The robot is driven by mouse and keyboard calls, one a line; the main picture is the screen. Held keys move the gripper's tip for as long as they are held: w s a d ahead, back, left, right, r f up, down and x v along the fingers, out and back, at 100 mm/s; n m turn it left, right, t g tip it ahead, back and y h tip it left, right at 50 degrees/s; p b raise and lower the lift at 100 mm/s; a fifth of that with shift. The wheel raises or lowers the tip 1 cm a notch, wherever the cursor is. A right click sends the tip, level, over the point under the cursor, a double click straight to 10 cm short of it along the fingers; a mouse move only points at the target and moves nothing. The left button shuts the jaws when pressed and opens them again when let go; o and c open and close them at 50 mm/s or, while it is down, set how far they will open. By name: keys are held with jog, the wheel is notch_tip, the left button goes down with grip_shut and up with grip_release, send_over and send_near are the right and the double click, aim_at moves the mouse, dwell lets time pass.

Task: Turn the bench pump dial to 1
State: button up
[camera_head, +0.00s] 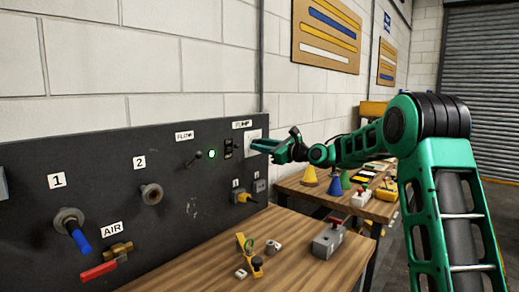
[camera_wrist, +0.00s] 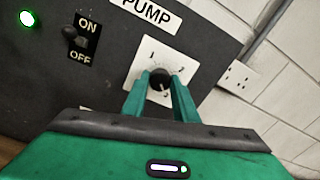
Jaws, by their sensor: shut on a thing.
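The pump dial is a small black knob (camera_wrist: 160,76) on a white plate (camera_wrist: 182,62) under the PUMP label (camera_wrist: 148,13). The plate carries a 1 at the upper left and other marks around the knob, partly hidden. My gripper (camera_wrist: 159,84) has its two green fingers on either side of the knob and is shut on it. The knob's pointer is too small to read with certainty. In the head view, my gripper (camera_head: 262,147) reaches the white plate (camera_head: 252,135) at the right end of the dark panel and hides the knob.
An ON/OFF toggle (camera_wrist: 70,33) and a lit green lamp (camera_wrist: 27,18) are left of the dial. A socket (camera_wrist: 238,75) is on the wall to its right. A yellow-handled fitting (camera_head: 243,197) projects below.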

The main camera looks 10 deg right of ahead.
jog(key=shift+n, duration=0.3)
jog(key=shift+d+f+n+g+y, duration=0.1)
jog(key=shift+f+n+g+y, duration=0.05)
jog(key=shift+n, duration=5.8)
jog(key=shift+a+f+n+g+y, duration=0.1)
jog(key=shift+n+g+y, duration=0.1)
jog(key=shift+n, duration=5.7)
jog(key=shift+d+f+n+g+y, duration=0.1)
jog(key=shift+f+n+g+y, duration=0.05)
jog(key=shift+n, duration=6.1)
